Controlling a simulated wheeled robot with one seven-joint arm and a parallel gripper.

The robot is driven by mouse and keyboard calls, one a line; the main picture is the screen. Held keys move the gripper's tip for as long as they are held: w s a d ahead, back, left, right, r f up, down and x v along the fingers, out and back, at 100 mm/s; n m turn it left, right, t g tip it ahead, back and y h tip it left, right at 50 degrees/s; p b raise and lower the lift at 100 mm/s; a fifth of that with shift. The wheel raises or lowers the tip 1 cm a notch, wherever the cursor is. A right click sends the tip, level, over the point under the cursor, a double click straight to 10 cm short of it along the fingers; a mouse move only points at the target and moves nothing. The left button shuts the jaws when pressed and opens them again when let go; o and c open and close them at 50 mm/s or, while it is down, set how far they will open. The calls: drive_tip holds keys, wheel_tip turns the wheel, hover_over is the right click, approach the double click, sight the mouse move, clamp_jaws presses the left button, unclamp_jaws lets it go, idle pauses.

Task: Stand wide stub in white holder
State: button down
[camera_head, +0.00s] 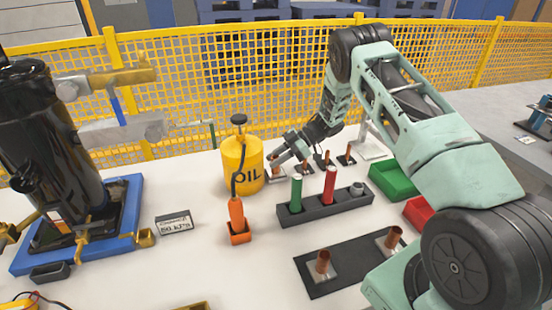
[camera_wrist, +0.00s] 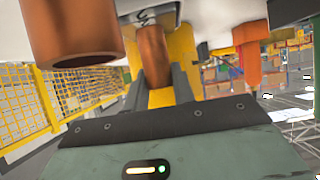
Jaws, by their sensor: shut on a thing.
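A larger-looking copper stub (camera_wrist: 75,40) hangs in the near left of that view, apart from the fingers. In the head view several copper stubs, such as this one (camera_head: 326,159), stand in a back row on small pale bases. I cannot tell which is the wide one or which base is the white holder.
A dark rack (camera_head: 325,208) holds a green and a red cylinder in front. A dark plate (camera_head: 345,273) bears two copper stubs. Green bin (camera_head: 394,181) is at right.

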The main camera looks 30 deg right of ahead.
drive_tip(key=shift+f+b, duration=0.3)
drive_tip(key=shift+f, duration=0.25)
drive_tip(key=c, duration=1.1)
unclamp_jaws()
drive_tip(key=b+v, duration=0.1)
drive_tip(key=v, duration=1.6)
drive_tip(key=shift+d+r, duration=0.1)
drive_tip(key=shift+d, duration=0.05)
